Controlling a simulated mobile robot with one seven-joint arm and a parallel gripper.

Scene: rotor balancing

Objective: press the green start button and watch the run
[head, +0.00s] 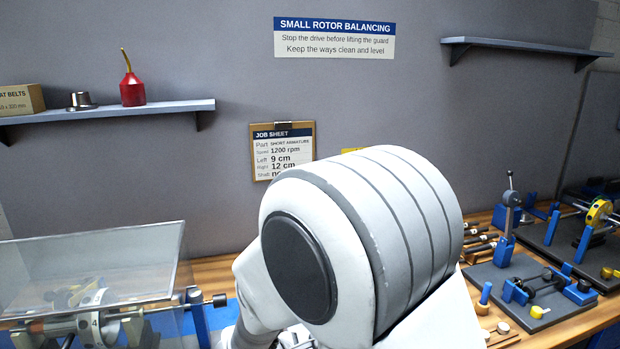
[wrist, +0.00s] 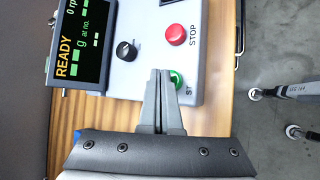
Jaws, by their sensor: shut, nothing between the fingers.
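In the wrist view a light grey control box (wrist: 205,72) carries a green start button (wrist: 178,80), a red stop button (wrist: 175,35), a black knob (wrist: 126,51) and a dark display (wrist: 78,38). The display reads READY and 0 rpm. My gripper (wrist: 161,72) is shut and empty. Its fingertips overlap the left part of the green button in the picture; I cannot tell whether they touch it. In the head view the rotor machine (head: 95,325) sits at lower left under a clear guard (head: 90,265). My gripper is hidden there behind my arm.
A wooden bench (head: 215,270) runs along the wall. A grey plate with blue fixtures (head: 520,290) and a yellow-ringed rotor (head: 599,213) stand at the right. A shelf (head: 110,111) holds a red oil can (head: 132,90). A job sheet (head: 283,150) hangs on the wall.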

